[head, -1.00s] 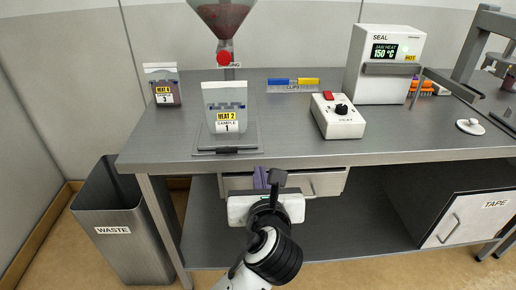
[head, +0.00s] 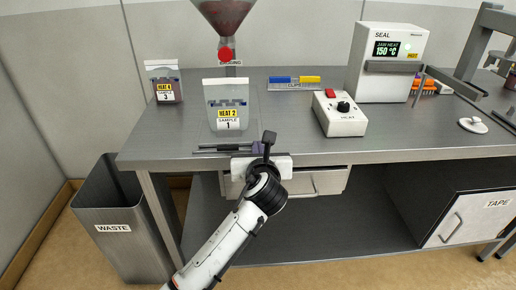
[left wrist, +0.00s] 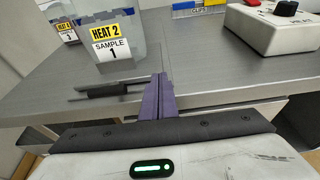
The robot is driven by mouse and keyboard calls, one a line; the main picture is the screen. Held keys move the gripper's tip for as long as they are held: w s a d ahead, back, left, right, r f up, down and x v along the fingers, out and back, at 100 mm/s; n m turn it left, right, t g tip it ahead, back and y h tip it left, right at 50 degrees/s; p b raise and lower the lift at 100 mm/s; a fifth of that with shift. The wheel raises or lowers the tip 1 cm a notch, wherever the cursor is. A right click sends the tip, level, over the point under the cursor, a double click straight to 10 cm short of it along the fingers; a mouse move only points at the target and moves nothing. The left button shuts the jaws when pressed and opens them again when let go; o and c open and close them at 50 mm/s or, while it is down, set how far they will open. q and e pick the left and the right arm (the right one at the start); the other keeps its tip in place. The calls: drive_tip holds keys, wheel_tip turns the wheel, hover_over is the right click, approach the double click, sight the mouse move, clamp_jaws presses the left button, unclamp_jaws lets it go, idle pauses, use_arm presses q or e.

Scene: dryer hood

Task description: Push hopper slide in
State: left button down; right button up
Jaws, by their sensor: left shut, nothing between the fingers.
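The hopper (head: 224,14) is a clear funnel with dark red contents at the top of the head view, with a red knob (head: 226,54) below it. Under it, a clear pouch labelled HEAT 2 SAMPLE 1 (head: 228,116) stands upright on the bench. A slide with a dark front bar (head: 218,149) lies at the pouch's foot; the bar also shows in the left wrist view (left wrist: 100,89). My left gripper (head: 257,148) is shut and empty, its purple fingers (left wrist: 159,92) just right of the bar; I cannot tell whether they touch. My right gripper is not in view.
Another pouch (head: 165,92) stands at the back left. A clips holder (head: 294,83), a HEAT control box (head: 341,115) and a sealer (head: 385,60) are to the right. The bench's front edge (head: 330,158) runs beneath my gripper. A waste bin (head: 108,215) stands left.

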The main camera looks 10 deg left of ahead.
sight(256, 135)
use_arm(q)
drive_tip(key=shift+w+a+r, duration=0.1)
drive_tip(key=shift+w+r, duration=0.05)
drive_tip(key=shift+w, duration=0.2)
drive_tip(key=shift+w+a+p, duration=0.3)
drive_tip(key=shift+w, duration=0.6)
drive_tip(key=shift+w+a+p, duration=0.25)
drive_tip(key=shift+w, duration=0.65)
drive_tip(key=shift+s, duration=0.1)
